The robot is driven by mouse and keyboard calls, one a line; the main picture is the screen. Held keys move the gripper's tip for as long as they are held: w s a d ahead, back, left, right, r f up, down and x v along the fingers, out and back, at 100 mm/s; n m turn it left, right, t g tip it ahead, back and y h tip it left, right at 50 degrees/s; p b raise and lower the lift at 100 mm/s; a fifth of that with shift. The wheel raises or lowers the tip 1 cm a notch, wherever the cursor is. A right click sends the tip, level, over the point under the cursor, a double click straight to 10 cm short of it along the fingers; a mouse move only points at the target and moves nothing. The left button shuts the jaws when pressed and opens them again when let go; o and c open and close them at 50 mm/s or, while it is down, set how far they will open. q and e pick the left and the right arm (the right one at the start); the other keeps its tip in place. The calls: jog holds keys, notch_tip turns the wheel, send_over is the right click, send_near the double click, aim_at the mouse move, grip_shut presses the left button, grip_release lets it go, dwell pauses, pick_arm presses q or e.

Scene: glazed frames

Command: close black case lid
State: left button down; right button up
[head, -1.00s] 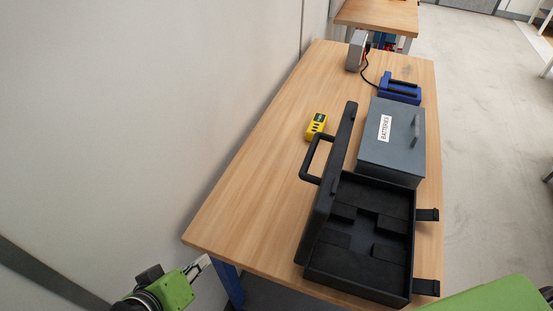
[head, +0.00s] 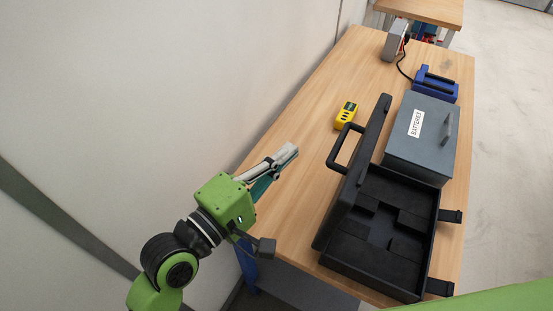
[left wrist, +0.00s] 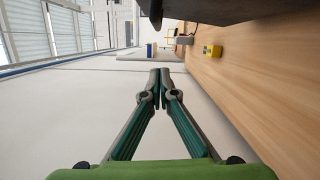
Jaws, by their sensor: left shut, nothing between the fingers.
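The black case (head: 378,238) sits at the near right of the wooden table with its lid (head: 357,170) standing open, roughly upright, on the left side. The lid's handle (head: 338,152) sticks out to the left, and two latches (head: 450,216) stick out from the base's right side. The foam-lined inside is empty. My left gripper (head: 289,153) is shut and empty over the table's left edge, left of the lid and apart from it. In the left wrist view its fingertips (left wrist: 160,72) meet, and a dark part, probably the lid (left wrist: 220,8), crosses the top. My right gripper is not seen.
A grey BATTERIES box (head: 425,155) stands just behind the case. A yellow device (head: 346,115) lies left of the box. A blue tool (head: 436,84) and a grey unit (head: 394,42) are farther back. The table's left strip is clear; a wall runs along the left.

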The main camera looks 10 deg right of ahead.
pick_arm(q)
jog(key=w+d+p, duration=0.1)
jog(key=d+p, duration=0.1)
jog(key=d, duration=0.5)
jog(key=shift+r, duration=0.25)
jog(key=shift+w, duration=0.15)
jog(key=shift+w+p, duration=0.1)
jog(key=shift+p, duration=0.25)
